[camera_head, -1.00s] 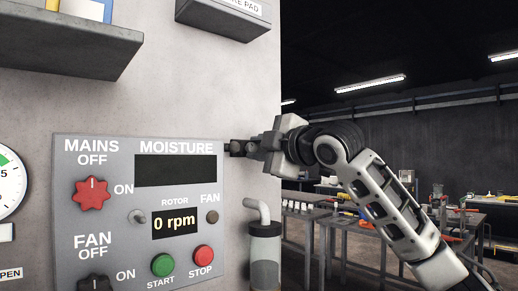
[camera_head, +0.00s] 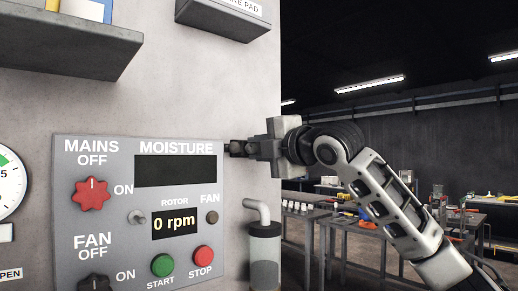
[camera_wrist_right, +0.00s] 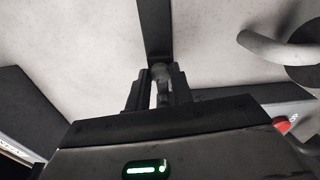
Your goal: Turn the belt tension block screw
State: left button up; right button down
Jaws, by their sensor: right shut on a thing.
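My right gripper (camera_head: 236,149) reaches in from the right, pointing left along the pale wall, at the upper right edge of the control panel. In the right wrist view, its two dark fingers (camera_wrist_right: 160,92) are shut on a small grey rounded piece (camera_wrist_right: 160,73), which looks like the screw head. A dark bar (camera_wrist_right: 154,30) runs upward from the fingertips in that view; I cannot tell whether it is the tension block. In the head view the screw is too small and dark to tell from the fingers. My left gripper is not in view.
The grey control panel (camera_head: 125,212) with knobs, buttons and a display reading 0 rpm is left of the gripper. A cylinder with a bent pipe (camera_head: 264,240) stands below it. A shelf (camera_head: 70,42) and a box (camera_head: 228,14) jut out above. Workbenches stand behind on the right.

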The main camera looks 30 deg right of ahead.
jog(key=c, duration=1.2)
grip_release()
pick_arm(q)
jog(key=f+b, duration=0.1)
jog(key=b, duration=0.3)
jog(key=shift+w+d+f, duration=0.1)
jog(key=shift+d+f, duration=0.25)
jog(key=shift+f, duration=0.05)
pick_arm(e)
jog(key=s+d, duration=0.1)
jog(key=s, duration=1.5)
jog(key=shift+d, duration=0.1)
